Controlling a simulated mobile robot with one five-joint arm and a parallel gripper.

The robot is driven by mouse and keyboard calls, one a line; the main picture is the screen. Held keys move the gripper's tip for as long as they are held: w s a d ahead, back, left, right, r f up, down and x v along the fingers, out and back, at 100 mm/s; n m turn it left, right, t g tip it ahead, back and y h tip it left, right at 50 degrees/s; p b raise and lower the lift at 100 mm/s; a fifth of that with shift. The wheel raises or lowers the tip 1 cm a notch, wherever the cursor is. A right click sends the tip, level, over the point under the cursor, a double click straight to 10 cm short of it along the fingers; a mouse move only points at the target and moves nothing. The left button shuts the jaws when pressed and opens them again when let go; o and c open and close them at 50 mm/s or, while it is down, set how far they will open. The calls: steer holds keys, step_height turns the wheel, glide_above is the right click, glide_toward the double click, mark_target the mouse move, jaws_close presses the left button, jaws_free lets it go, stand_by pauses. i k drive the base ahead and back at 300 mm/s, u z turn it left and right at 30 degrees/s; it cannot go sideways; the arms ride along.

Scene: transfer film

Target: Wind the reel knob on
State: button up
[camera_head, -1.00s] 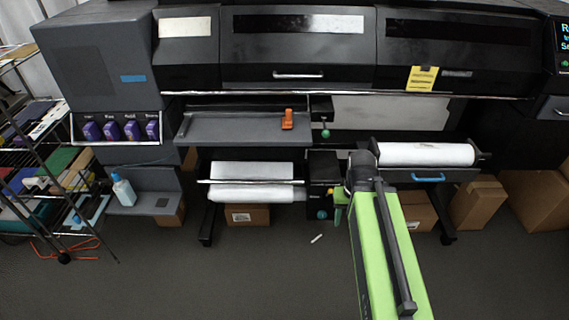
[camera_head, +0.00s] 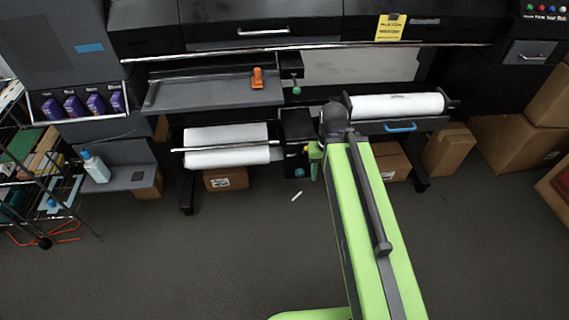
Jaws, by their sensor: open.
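A large dark printer has a lower white film roll (camera_head: 230,148) at its left and an upper white roll (camera_head: 398,105) at its right. A black end unit (camera_head: 298,128) stands at the right end of the lower roll. A small teal knob (camera_head: 297,172) shows low on this unit; I cannot tell whether it is the reel knob. A green ball-shaped knob (camera_head: 296,90) hangs above it. My gripper (camera_head: 314,172) is open, just right of the black unit, and partly hidden by my green arm. I cannot tell whether it touches anything.
An orange handle (camera_head: 257,78) stands on the grey tray (camera_head: 205,94). Cardboard boxes (camera_head: 515,141) stand at the right, and others are under the printer. A wire shelf and a blue-white bottle (camera_head: 95,167) are at the left. The floor in front is mostly clear, with a small white piece (camera_head: 297,196).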

mark_target(300, 172)
steer(key=z, duration=0.2)
steer(key=k, duration=0.1)
steer(key=u, duration=2.95)
steer(key=k, duration=0.9)
steer(key=z, duration=0.9)
steer(key=i, duration=1)
steer(key=u, duration=0.05)
